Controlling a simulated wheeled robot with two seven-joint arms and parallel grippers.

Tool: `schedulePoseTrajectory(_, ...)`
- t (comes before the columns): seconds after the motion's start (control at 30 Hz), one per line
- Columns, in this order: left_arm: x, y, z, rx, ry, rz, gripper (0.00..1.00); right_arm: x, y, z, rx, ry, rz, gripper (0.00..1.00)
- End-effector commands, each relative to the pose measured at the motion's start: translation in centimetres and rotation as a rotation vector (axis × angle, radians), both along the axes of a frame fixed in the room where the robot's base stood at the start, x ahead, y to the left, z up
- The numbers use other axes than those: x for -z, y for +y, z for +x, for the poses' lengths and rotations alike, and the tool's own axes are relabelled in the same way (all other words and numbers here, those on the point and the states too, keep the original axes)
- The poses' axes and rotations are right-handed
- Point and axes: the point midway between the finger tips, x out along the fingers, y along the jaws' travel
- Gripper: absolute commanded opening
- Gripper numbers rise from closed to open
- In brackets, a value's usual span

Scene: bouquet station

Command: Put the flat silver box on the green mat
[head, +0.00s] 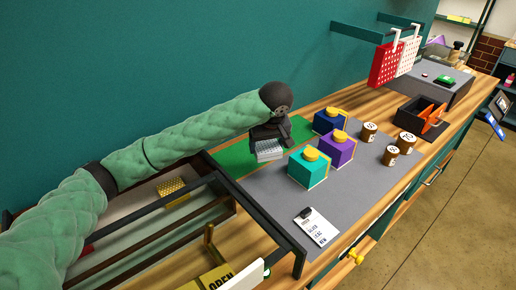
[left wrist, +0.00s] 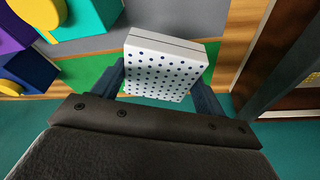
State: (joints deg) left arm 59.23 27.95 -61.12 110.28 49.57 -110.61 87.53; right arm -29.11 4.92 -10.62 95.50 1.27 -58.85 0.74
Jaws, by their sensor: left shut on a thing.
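The flat silver box (head: 268,153) is pale with rows of dark blue dots, seen close up in the left wrist view (left wrist: 165,68). My left gripper (head: 267,142) is shut on it, with one finger on each side. The green mat (head: 236,160) lies along the teal wall; the box shows in front of its near right part, by the grey mat's edge. In the left wrist view the green mat (left wrist: 85,82) shows behind and left of the box. The box looks held above the surface; its exact height is unclear. My right gripper is out of view.
A dark-framed glass-topped case (head: 285,240) is at the near left. Several small round tins and a dark tray (head: 412,110) stand further right.

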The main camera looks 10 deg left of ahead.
Motion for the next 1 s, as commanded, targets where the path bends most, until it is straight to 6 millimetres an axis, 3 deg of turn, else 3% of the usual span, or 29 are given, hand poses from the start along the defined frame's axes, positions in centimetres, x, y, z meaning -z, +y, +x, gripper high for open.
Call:
schedulePoseTrajectory(0.4, 4.0, 7.1, 3.1, -0.005, 0.000, 0.004, 0.46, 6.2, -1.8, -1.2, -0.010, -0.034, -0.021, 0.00)
schedulePoseTrajectory(0.6, 5.9, 9.7, 4.3, -0.003, 0.000, 0.003, 0.46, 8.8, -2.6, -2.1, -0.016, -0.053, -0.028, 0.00)
schedulePoseTrajectory(1.0, 8.5, 10.0, 4.5, -0.001, 0.002, 0.002, 0.46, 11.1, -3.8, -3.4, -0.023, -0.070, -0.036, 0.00)
